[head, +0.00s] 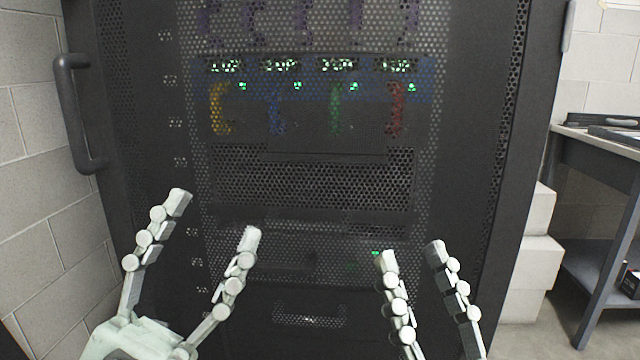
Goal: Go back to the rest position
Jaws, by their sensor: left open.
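My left gripper (215,216) is at the lower left of the head view. Its two fingers are wide apart with nothing between them. My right gripper (412,250) is at the lower middle right. Its two fingers are apart, with a narrower gap in the picture and nothing between them. Both grippers point up and away in front of a dark rack cabinet with a closed perforated door (340,185). Whether any fingertip touches the door cannot be told. The palm of the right gripper is out of the picture.
The door has a dark vertical handle (80,115) at its left. Behind the mesh show yellow, blue, green and red handles under green displays. A grey table (590,150) stands at the right, beside stacked pale blocks (528,262). A block wall (35,190) is at the left.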

